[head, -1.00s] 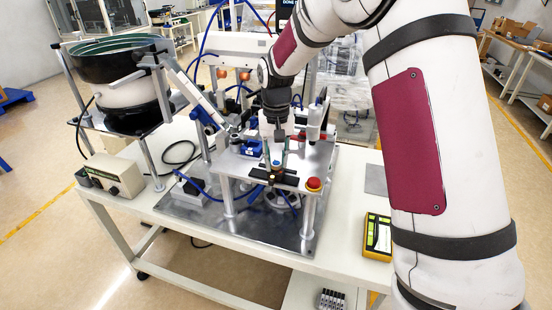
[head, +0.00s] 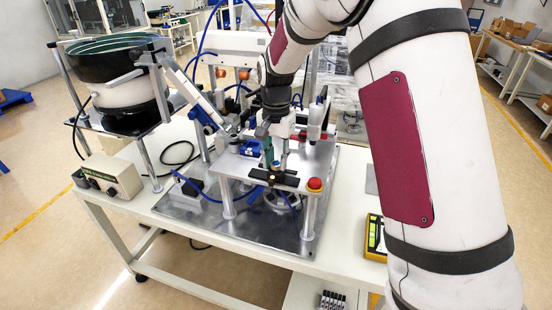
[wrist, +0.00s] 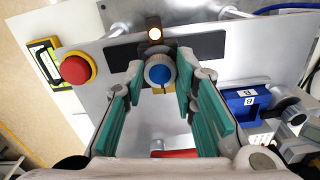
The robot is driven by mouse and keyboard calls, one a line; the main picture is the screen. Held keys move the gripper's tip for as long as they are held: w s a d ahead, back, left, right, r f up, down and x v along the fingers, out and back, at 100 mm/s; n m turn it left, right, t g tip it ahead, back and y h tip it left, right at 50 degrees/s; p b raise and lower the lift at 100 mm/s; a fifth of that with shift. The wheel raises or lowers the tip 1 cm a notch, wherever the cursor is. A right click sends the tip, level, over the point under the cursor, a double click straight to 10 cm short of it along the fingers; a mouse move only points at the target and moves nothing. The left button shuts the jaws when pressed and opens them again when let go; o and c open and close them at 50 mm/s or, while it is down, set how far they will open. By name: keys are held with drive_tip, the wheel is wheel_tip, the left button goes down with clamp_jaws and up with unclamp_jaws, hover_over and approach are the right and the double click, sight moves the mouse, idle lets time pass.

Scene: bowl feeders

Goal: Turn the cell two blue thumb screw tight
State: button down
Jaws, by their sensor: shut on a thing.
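The blue thumb screw (wrist: 158,73), a round blue cap in a pale ring, shows in the wrist view at the top middle, in front of a black bar fixture (wrist: 207,44). My gripper (wrist: 159,80) has green-padded fingers, one on each side of the thumb screw, and is shut on it. In the head view my gripper (head: 270,154) points down over the front of the raised metal plate. There the fingers largely hide the thumb screw. How far the screw is seated cannot be told.
A red emergency stop button (wrist: 76,68) sits on the plate near the fixture. A lit lamp (wrist: 154,33) is just beyond the screw. A blue block (wrist: 246,102) stands to the right in the wrist view. A bowl feeder (head: 115,85) stands at the left in the head view.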

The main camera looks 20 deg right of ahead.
sight(276, 164)
idle(0.4)
drive_tip(key=c, duration=1.3)
unclamp_jaws()
wheel_tip(276, 164, up, 12)
drive_tip(key=shift+r, duration=0.1)
